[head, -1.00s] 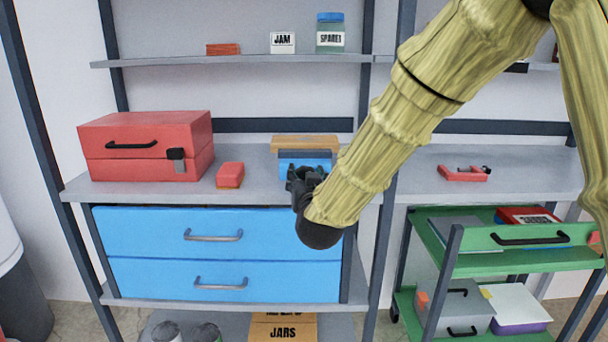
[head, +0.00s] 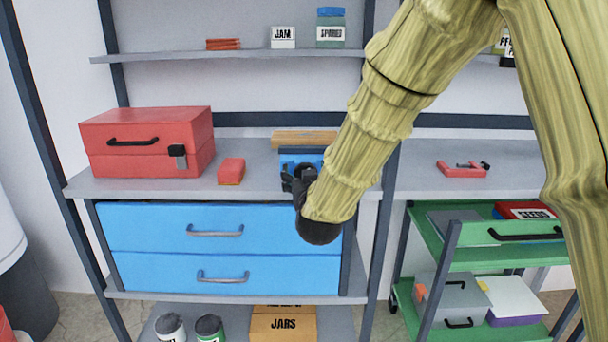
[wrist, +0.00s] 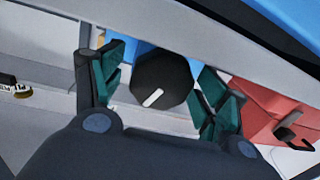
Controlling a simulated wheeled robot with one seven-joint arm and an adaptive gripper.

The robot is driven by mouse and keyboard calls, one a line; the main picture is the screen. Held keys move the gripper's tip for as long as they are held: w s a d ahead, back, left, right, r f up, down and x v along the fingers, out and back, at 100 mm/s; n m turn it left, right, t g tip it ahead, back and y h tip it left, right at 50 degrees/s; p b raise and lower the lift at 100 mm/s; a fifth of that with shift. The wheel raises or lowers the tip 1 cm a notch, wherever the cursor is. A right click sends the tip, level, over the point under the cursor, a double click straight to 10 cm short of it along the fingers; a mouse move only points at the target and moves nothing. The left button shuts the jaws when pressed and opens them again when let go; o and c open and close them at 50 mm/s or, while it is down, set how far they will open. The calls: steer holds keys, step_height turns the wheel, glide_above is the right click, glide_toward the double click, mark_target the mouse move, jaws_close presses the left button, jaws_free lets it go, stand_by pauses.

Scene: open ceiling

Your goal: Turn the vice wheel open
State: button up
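The blue vice (head: 290,158) with a wooden board along its back stands on the shelf's front edge, partly hidden by my gripper in the head view. Its wheel is a black round knob with a white line (wrist: 163,82) in the wrist view, with blue of the vice (wrist: 122,50) behind it. My gripper (head: 297,178) is at the front of the vice. In the wrist view its green-padded fingers (wrist: 160,92) are spread, one on each side of the knob. A gap shows on the left; the right finger is very close, and contact is unclear.
A red sponge-like block (head: 231,171) and a red toolbox (head: 150,143) stand left of the vice. Blue drawers (head: 220,245) are below. A red clamp (head: 462,169) lies on the right shelf, above a green cart (head: 480,235).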

steer(key=s+d, duration=0.1)
steer(key=s, duration=1.1)
steer(key=shift+d+r, duration=0.15)
steer(key=shift+r, duration=0.05)
